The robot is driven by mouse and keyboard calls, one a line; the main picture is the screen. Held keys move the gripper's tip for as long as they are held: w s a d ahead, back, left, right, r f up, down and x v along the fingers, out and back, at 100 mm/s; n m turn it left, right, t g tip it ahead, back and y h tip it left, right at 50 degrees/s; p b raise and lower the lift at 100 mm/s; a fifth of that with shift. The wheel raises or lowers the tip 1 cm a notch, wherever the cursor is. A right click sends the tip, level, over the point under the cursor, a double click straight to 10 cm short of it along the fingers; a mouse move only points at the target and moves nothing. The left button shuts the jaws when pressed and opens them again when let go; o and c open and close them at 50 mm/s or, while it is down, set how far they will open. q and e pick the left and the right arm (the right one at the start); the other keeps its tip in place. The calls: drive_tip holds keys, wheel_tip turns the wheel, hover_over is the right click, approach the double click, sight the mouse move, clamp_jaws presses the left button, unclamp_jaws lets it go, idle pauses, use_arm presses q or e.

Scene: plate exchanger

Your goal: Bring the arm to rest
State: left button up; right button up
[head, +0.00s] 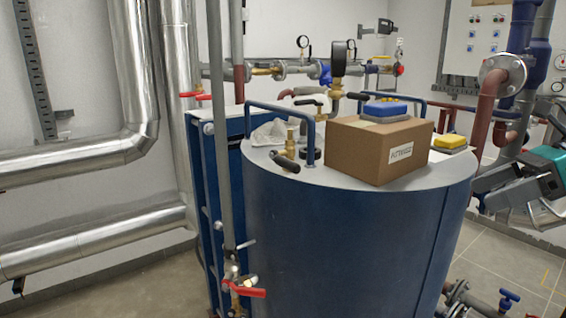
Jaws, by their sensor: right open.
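My right gripper (492,197) is at the right edge of the head view, on a grey and teal arm. It is open, with nothing seen between its fingers. It is beside the right side of the blue round tank (345,245), a little below the tank's top, and I cannot tell the exact gap. My left gripper and left arm are out of view.
Red-brown pipes (485,105) and a grey control panel (490,40) are near my right arm.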

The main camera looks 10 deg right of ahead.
drive_tip(key=s+a+f+m+t+h, duration=0.2)
drive_tip(key=f+m+t, duration=0.3)
drive_tip(key=f+m, duration=0.85)
drive_tip(key=s+a+f+m+t+h, duration=0.15)
drive_tip(key=f+m+t, duration=0.35)
drive_tip(key=f+m, duration=0.8)
drive_tip(key=s+a+f+m+g+h, duration=0.2)
drive_tip(key=s+a+f+m, duration=0.3)
drive_tip(key=a, duration=0.5)
drive_tip(key=s+a+f+m+g+h, duration=0.2)
drive_tip(key=s+a+f+m, duration=0.3)
drive_tip(key=a+f+m, duration=0.5)
drive_tip(key=shift+s+f+m+h, duration=0.15)
drive_tip(key=shift+m+h, duration=0.2)
drive_tip(key=shift+m, duration=0.9)
drive_tip(key=shift+a, duration=0.1)
